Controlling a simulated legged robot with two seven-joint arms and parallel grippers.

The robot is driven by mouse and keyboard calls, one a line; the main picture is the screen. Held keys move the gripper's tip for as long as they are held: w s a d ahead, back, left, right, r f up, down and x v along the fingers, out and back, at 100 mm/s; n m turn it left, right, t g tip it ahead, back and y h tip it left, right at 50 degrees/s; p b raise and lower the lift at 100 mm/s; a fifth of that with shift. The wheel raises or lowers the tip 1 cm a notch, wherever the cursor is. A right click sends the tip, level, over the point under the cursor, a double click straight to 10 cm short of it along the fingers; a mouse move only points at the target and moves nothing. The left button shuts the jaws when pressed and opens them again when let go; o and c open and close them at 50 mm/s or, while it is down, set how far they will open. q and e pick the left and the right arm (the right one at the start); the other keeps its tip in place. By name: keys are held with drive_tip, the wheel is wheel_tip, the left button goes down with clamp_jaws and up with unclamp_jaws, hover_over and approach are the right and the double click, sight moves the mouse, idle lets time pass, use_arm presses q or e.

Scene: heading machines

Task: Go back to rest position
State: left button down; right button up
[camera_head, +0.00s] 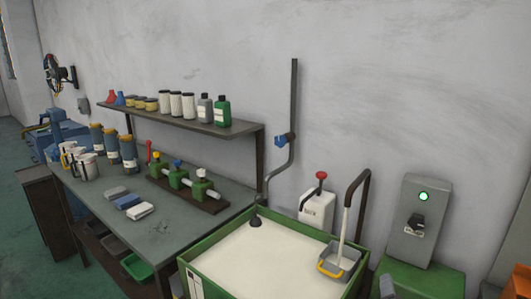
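The task names no object. Neither my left gripper nor my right gripper can be made out in the head view, so what they hold or whether they are open is hidden.
A grey workbench (160,238) carries pale jugs, dark canisters, small blocks and a green valve manifold (178,180). A shelf (200,124) above holds bottles and jars. A green-sided tank (225,279) of pale fluid, with a scoop (338,262), stands at front centre. A grey control box (412,220) stands right.

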drive_tip(key=s+a+f+n+g+y+b, duration=0.2)
drive_tip(key=a+f+n, duration=0.2)
drive_tip(key=f, duration=0.4)
drive_tip(key=s+a+f+n+g+y+b, duration=0.1)
drive_tip(key=a+f+n+g+y+b, duration=0.2)
drive_tip(key=f, duration=0.5)
drive_tip(key=s+a+f+n+g+b, duration=0.1)
drive_tip(key=s+a+f+n+g, duration=0.1)
drive_tip(key=s+f+n+g, duration=0.25)
drive_tip(key=s+a+f+n+g+b, duration=0.1)
drive_tip(key=s+a+f+n, duration=0.15)
drive_tip(key=s+f, duration=0.45)
wheel_tip(320, 180, up, 18)
drive_tip(key=n+p, duration=0.1)
drive_tip(key=p, duration=1.7)
drive_tip(key=shift+d+f+y+p, duration=0.2)
drive_tip(key=shift+d+y+p, duration=0.15)
drive_tip(key=shift+d+y, duration=0.05)
drive_tip(key=shift+w, duration=0.1)
